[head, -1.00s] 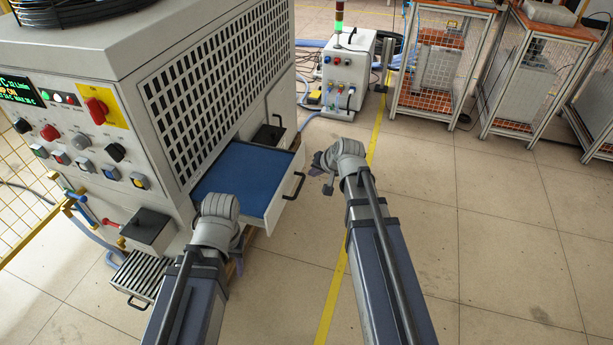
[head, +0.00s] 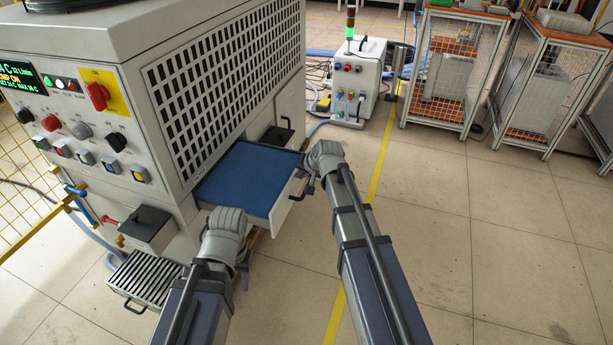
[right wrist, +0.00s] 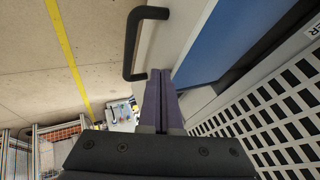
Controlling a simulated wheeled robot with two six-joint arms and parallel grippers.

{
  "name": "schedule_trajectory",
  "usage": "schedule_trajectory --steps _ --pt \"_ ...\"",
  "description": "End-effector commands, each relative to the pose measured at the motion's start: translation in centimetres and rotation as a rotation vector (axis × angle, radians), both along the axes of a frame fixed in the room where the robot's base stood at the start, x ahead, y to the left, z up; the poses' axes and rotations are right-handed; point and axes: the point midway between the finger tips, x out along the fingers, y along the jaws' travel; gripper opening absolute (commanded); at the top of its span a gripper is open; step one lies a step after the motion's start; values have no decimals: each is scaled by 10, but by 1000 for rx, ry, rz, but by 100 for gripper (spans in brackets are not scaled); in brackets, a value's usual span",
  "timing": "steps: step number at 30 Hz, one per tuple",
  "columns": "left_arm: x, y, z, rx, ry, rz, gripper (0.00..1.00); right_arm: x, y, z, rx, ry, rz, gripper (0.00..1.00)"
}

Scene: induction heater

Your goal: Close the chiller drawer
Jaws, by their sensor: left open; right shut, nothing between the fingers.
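The chiller drawer (head: 248,182), with a blue inside and a pale front, stands pulled out of the chiller cabinet (head: 205,90). Its black handle (right wrist: 131,45) is on the front panel (right wrist: 172,38). My right gripper (head: 308,186) is shut and empty, at the drawer front. In the right wrist view its fingertips (right wrist: 160,72) are beside the handle, against or very near the front panel; I cannot tell if they touch. My left gripper (head: 245,280) is open, low beside the cabinet and below the drawer; its fingers are mostly hidden by my wrist.
A control unit with a lamp (head: 354,82) and mesh cages (head: 445,75) stand behind. The floor to the right is clear.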

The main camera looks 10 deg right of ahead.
Motion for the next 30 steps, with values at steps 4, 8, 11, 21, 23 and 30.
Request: schedule_trajectory --steps 4,8,11,21,23,30 --pt "0 0 0 0 0 0 47 0 0 0 0 0 0 0" --pt "0 0 0 0 0 0 47 0 0 0 0 0 0 0" --pt "0 0 0 0 0 0 47 2 2 0 0 0 0 0" --pt "0 0 0 0 0 0 47 43 59 0 0 -2 6 0" --pt "0 0 0 0 0 0 47 55 76 0 1 -1 6 0" --pt "0 0 0 0 0 0 47 99 141 0 0 -1 5 0"
